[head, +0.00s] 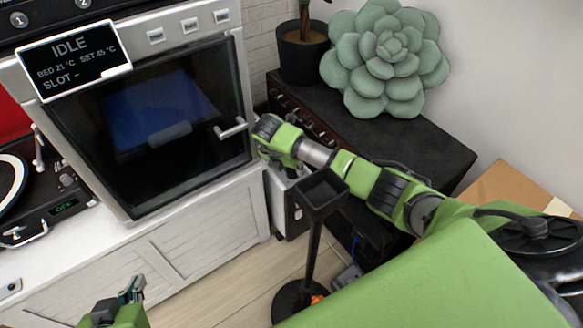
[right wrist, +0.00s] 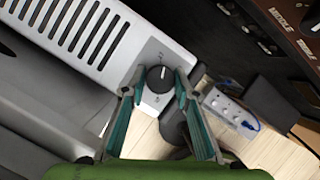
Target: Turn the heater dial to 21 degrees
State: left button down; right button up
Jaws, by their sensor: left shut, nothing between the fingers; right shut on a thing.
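The heater (right wrist: 98,45) is a light grey box with dark vent slots in the right wrist view. Its round black dial (right wrist: 158,79) has a pale pointer mark towards the top of the picture; the scale marks are too small to read. My right gripper (right wrist: 159,88) is shut on the dial, one teal finger on each side. In the head view the heater (head: 287,207) stands low beside the white cabinet, partly behind my right arm, and its dial is hidden. My left gripper (head: 132,289) is shut and empty at the bottom left, away from the heater.
A printer-like machine (head: 245,97) with an "IDLE" screen (head: 75,60) stands left of my right arm. A black cabinet (head: 425,150) carries a succulent (head: 385,55) and a pot (head: 302,52). A black stand (head: 313,240) rises in front. A power strip (right wrist: 230,108) lies near the heater.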

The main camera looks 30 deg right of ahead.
aim_at(291, 170)
jog(key=o, duration=1.1)
notch_tip(291, 170, up, 10)
jog(key=shift+f, duration=0.1)
